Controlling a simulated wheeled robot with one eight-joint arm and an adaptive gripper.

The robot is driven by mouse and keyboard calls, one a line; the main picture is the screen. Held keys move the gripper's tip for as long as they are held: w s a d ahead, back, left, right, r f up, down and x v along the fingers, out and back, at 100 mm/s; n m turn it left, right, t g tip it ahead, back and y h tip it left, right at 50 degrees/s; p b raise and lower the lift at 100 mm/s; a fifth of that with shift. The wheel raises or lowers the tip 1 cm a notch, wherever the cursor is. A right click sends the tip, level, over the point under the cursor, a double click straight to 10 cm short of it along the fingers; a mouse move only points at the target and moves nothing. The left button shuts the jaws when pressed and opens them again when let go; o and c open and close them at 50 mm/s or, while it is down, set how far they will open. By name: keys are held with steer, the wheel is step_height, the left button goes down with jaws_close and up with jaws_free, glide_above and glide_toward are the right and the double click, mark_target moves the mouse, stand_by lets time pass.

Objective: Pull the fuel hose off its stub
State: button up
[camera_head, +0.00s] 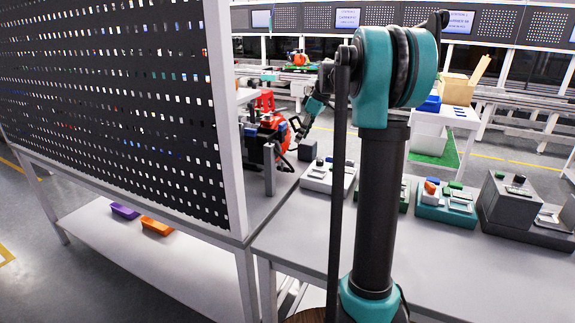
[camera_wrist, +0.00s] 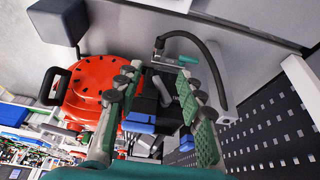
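A red engine unit with a round, slotted cover (camera_wrist: 98,88) and a black handle sits at the left in the wrist view. It also shows in the head view (camera_head: 275,123), partly hidden by the pegboard's edge post. A thick black hose (camera_wrist: 214,64) curves beside it at the upper right of the wrist view; I take this to be the fuel hose. Its stub cannot be made out clearly. My gripper (camera_wrist: 157,78) is open, its fingers wide apart over the dark engine parts, with nothing between the fingertips. In the head view my gripper (camera_head: 311,112) is at the engine's right side.
A pegboard (camera_head: 110,90) stands at the left, and its perforated face also shows in the wrist view (camera_wrist: 275,135). A grey post (camera_head: 269,169) stands before the engine. Several boxed devices, including a teal one (camera_head: 445,208), line the bench (camera_head: 440,265).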

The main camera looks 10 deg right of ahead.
mark_target(283, 169)
steer(key=x, duration=1.5)
steer(key=shift+w+a+f, duration=0.15)
steer(key=shift+a+f, duration=0.05)
steer(key=shift+f, duration=0.15)
jaws_close()
